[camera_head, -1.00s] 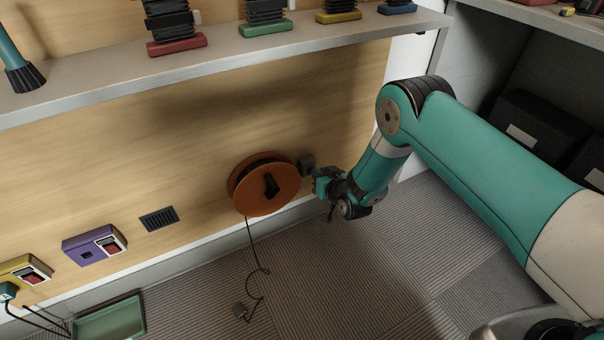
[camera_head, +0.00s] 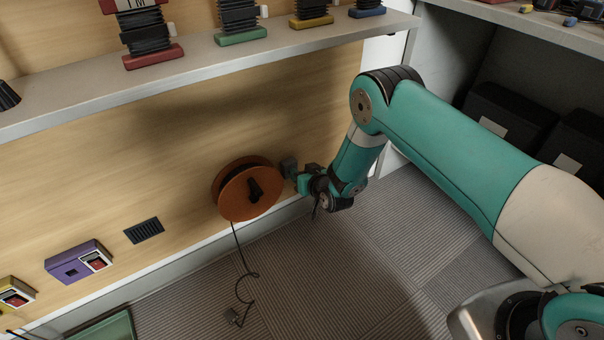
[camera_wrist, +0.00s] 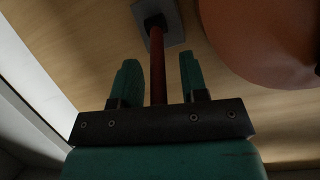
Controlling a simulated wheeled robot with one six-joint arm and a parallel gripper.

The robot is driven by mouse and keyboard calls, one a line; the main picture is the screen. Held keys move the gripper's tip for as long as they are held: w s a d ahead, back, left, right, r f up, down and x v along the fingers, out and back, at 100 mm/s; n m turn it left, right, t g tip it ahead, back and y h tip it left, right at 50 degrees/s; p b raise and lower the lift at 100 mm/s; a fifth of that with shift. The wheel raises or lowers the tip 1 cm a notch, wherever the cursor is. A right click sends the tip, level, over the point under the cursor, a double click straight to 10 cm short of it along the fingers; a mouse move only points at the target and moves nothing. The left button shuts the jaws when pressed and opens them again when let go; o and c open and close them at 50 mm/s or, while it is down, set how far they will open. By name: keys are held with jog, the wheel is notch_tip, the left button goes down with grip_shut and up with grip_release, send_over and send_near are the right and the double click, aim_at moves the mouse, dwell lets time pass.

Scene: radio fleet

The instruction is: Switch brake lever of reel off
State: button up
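The orange reel (camera_head: 232,198) is mounted on the wooden wall, with a black crank at its middle and a cord hanging to the floor. A grey box (camera_head: 289,166) sits on the wall just right of the reel. In the wrist view it is a grey plate (camera_wrist: 172,24) with a dark slot, and a dark red lever (camera_wrist: 157,62) sticks out of it towards me. My gripper (camera_head: 299,184) is at this box. In the wrist view its teal fingers (camera_wrist: 158,78) are apart, one on each side of the lever, with gaps visible. The reel (camera_wrist: 265,40) fills the upper right there.
A purple switch box (camera_head: 78,262) and a dark vent (camera_head: 144,230) are on the wall to the left. A shelf (camera_head: 215,62) with several radios runs above. Black bins (camera_head: 507,113) stand at right. The floor below is mostly clear.

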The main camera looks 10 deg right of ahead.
jog(key=shift+s, duration=0.1)
jog(key=p+v, duration=1.7)
jog(key=p, duration=0.7)
jog(key=shift+r, duration=0.2)
jog(key=shift+s+f, duration=0.1)
jog(key=shift+s, duration=0.1)
